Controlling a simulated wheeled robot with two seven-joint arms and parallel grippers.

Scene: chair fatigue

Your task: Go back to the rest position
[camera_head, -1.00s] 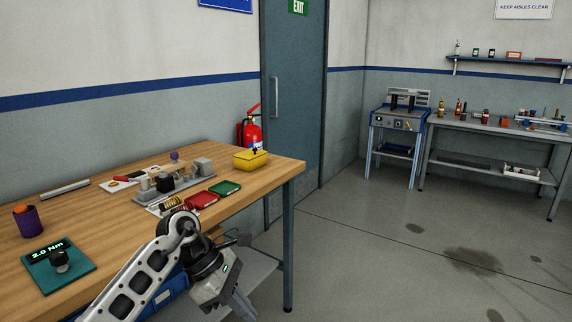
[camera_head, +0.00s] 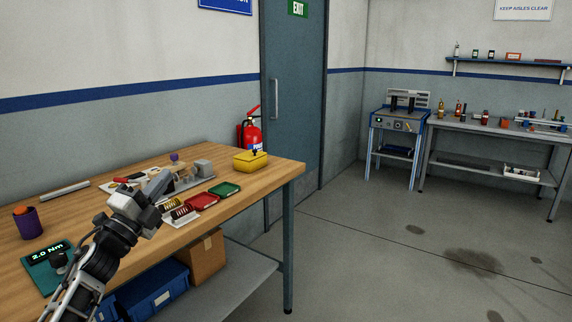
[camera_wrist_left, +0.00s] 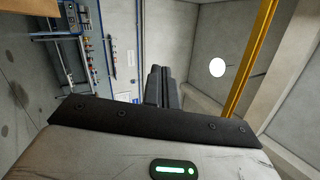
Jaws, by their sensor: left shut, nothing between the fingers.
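My left gripper (camera_head: 162,182) is over the wooden workbench (camera_head: 262,176) in the head view, pointing up and away. It appears in front of the grey tray of parts and hides part of it. In the left wrist view its two dark fingers (camera_wrist_left: 161,86) stand side by side, shut and empty. The wrist view looks out across the room, tilted, with the far wall and ceiling showing. My right gripper is in neither view.
On the bench are a yellow box (camera_head: 250,161), a green tray (camera_head: 225,189), a red tray (camera_head: 202,200), a purple cup (camera_head: 28,224) and a torque display (camera_head: 45,262). Blue bins (camera_head: 155,290) and a cardboard box (camera_head: 206,257) sit below. The floor to the right is clear.

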